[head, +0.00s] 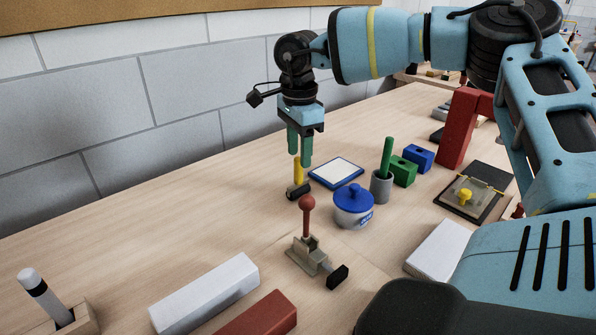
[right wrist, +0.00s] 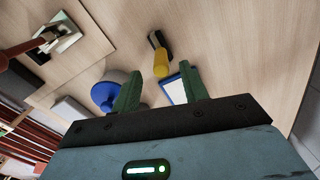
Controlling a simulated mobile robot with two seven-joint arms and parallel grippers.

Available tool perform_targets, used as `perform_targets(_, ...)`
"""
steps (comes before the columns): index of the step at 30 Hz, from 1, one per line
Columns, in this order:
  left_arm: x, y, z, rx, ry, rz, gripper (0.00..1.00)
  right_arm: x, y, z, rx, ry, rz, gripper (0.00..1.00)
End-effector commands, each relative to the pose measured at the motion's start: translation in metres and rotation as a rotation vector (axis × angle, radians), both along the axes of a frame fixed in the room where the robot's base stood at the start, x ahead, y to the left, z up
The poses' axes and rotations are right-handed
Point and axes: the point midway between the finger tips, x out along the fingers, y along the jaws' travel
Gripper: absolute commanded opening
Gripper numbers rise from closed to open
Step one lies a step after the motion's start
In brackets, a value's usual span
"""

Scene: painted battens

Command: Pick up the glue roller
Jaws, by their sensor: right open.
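The glue roller stands on the table with its yellow handle (head: 298,171) upward and a dark roller head (head: 298,191) at the bottom. My right gripper (head: 300,160) points down, with its green fingers just above the handle's top. In the right wrist view, the yellow handle (right wrist: 161,64) shows between and slightly beyond the two open green fingertips of my right gripper (right wrist: 158,75). Nothing is between the fingers' pads that I can see held. My left gripper is not in view.
Close by are a blue-rimmed white tile (head: 337,173), a blue-lidded pot (head: 353,207), a grey cup with a green stick (head: 382,185) and a red-knobbed lever device (head: 308,245). Green and blue blocks stand farther right. The table left of the roller is clear.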

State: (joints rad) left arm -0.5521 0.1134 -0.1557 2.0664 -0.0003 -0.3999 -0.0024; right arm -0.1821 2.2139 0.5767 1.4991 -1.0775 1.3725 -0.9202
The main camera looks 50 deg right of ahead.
Motion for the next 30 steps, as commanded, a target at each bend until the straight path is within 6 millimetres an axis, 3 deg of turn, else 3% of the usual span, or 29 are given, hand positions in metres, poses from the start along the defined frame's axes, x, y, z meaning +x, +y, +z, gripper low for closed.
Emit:
perform_targets(12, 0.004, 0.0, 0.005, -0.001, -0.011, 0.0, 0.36, 0.001, 0.0, -0.045, 0.001, 0.002, -0.001, 0.44)
perform_targets(22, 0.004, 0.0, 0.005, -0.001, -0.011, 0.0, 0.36, 0.002, 0.0, -0.051, 0.0, -0.001, -0.001, 0.44)
perform_targets(30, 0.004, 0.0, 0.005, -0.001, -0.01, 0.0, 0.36, 0.002, 0.0, -0.051, 0.0, -0.001, -0.001, 0.1)
